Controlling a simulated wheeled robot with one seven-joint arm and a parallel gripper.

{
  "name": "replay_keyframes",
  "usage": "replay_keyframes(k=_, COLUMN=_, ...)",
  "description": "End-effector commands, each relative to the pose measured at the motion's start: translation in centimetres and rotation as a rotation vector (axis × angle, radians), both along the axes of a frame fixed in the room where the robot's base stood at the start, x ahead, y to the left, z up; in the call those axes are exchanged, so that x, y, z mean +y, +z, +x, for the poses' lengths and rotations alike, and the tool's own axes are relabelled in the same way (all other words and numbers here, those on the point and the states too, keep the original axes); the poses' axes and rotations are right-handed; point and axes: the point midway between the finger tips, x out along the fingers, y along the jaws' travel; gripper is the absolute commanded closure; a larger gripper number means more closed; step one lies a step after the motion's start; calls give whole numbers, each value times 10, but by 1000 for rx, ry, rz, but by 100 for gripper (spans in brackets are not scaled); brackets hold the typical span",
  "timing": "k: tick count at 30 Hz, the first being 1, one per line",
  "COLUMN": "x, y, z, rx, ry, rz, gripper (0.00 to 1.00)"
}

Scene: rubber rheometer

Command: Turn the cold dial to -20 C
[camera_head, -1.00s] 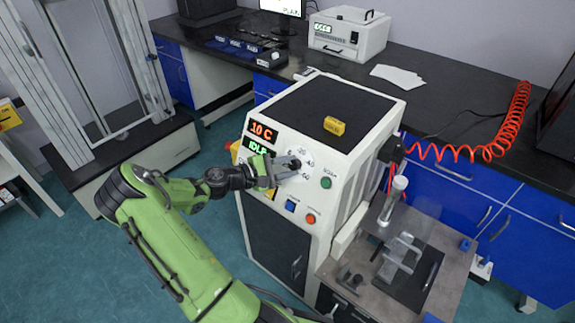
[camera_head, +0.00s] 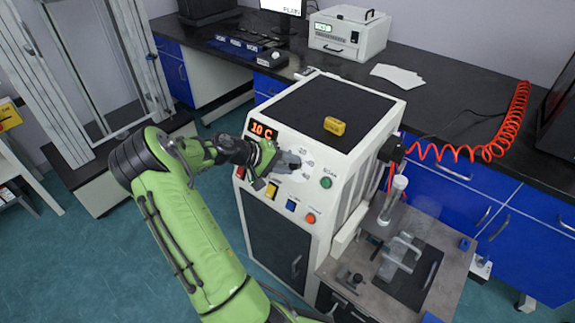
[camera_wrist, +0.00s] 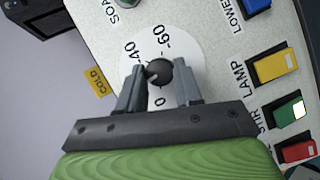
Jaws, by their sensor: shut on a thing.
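The cold dial (camera_wrist: 158,71) is a small dark round knob on a white round scale on the machine's sloped panel. In the wrist view its two sides lie between the fingers of my gripper (camera_wrist: 156,80), which is shut on it. The labels 0, -40 and -60 show around it; the left finger covers part of the scale. A pale pointer mark shows at the knob's left side, but its exact setting is hard to read. In the head view my gripper (camera_head: 295,161) hides the knob. The red display (camera_head: 262,131) reads 10 C.
A yellow COLD tag (camera_wrist: 98,81) sits beside the scale. A green SOAK button (camera_head: 326,183), a blue button (camera_head: 291,205) and an orange button (camera_head: 310,218) are close by on the panel. A yellow block (camera_head: 334,126) lies on the machine's dark top.

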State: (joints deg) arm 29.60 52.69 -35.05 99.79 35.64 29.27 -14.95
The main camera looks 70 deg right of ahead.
Motion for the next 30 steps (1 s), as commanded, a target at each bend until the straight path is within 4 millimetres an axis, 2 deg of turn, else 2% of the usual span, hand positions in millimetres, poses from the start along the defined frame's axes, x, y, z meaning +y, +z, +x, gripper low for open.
replay_keyframes(k=12, x=0, y=1, z=-1, rx=-147, ry=-82, rz=-64, gripper=96)
replay_keyframes(k=28, x=0, y=1, z=-1, rx=-166, ry=-93, rz=-72, gripper=96)
replay_keyframes(k=29, x=0, y=1, z=-1, rx=-166, ry=-93, rz=-72, gripper=64)
replay_keyframes(k=30, x=0, y=1, z=-1, rx=-166, ry=-93, rz=-72, gripper=58)
